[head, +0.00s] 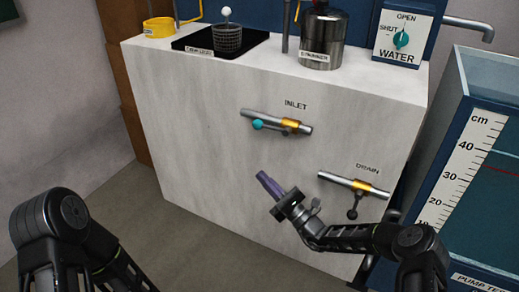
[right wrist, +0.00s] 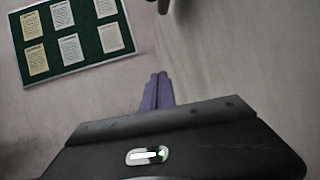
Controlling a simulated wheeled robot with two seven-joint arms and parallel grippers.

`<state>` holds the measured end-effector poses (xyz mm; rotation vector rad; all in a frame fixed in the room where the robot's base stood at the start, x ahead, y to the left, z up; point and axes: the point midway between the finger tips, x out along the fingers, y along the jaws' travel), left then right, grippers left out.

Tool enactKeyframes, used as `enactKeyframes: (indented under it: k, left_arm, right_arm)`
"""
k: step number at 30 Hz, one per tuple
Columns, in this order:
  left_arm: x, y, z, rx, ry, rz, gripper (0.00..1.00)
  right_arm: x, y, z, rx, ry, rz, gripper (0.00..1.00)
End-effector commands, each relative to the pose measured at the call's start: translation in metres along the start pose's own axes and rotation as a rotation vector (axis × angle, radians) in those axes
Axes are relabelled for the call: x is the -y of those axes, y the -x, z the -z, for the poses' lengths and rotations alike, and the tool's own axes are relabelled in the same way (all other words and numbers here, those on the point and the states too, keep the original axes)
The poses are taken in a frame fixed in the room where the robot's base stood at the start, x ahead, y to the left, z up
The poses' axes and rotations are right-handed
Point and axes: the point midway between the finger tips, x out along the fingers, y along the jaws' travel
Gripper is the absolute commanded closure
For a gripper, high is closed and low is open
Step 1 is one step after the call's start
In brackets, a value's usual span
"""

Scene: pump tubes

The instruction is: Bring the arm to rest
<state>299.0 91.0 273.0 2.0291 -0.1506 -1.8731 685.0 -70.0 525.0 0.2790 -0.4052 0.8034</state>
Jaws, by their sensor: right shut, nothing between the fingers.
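My right gripper (head: 264,178) has purple fingers and reaches in from the lower right in the head view. It is shut and empty, in front of the white cabinet face, below the INLET pipe and left of the DRAIN pipe. Its closed purple fingers (right wrist: 157,92) also show in the right wrist view, with a wall behind them. My left arm (head: 75,235) is folded at the lower left of the head view. Its gripper is out of the frame.
The white cabinet (head: 200,120) carries the INLET pipe (head: 272,121) with a teal lever and the DRAIN pipe (head: 350,184) with a dark lever. A blue-framed tank (head: 455,130) with a cm scale stands at the right. A steel canister (head: 322,42) stands on top. Floor at the left is clear.

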Motion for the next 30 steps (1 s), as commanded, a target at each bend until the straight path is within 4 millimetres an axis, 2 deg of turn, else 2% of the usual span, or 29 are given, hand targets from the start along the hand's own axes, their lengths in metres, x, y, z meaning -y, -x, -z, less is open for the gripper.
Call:
enactKeyframes:
  k: [5,8,11,13,16,18,20,21,23,24,27,30]
  left_arm:
    - [0.000,0.000,0.000,0.000,0.000,0.000,0.00]
    - [0.000,0.000,0.000,0.000,0.000,0.000,0.00]
    - [0.000,0.000,0.000,0.000,0.000,0.000,0.00]
    - [0.000,0.000,0.000,0.000,0.000,0.000,0.00]
    - [0.000,0.000,0.000,0.000,0.000,0.000,0.00]
    - [0.000,0.000,0.000,0.000,0.000,0.000,0.00]
    - [0.000,0.000,0.000,0.000,0.000,0.000,0.00]
    - [0.000,0.000,0.000,0.000,0.000,0.000,0.00]
    - [0.000,0.000,0.000,0.000,0.000,0.000,0.00]
    - [0.000,0.000,0.000,0.000,0.000,0.000,0.00]
    - [0.000,0.000,0.000,0.000,0.000,0.000,0.00]
    - [0.000,0.000,0.000,0.000,0.000,0.000,0.00]
  right_arm:
    - [-0.005,-0.001,0.003,-0.014,0.000,-0.012,1.00]
    - [-0.022,-0.001,0.014,-0.062,0.001,-0.057,1.00]
    - [-0.055,0.002,0.037,-0.158,0.011,-0.146,1.00]
    - [-0.088,0.010,0.058,-0.253,0.028,-0.237,1.00]
    - [-0.144,0.037,0.094,-0.423,0.075,-0.408,1.00]
    - [-0.185,0.069,0.119,-0.554,0.129,-0.551,1.00]
    - [-0.216,0.105,0.137,-0.665,0.193,-0.682,1.00]
    - [-0.233,0.132,0.147,-0.737,0.244,-0.772,1.00]
    - [-0.254,0.176,0.159,-0.838,0.336,-0.914,1.00]
    - [-0.263,0.205,0.164,-0.898,0.408,-1.009,1.00]
    - [-0.272,0.275,0.166,-1.012,0.618,-1.241,1.00]
    - [-0.266,0.328,0.158,-1.062,0.862,-1.450,1.00]
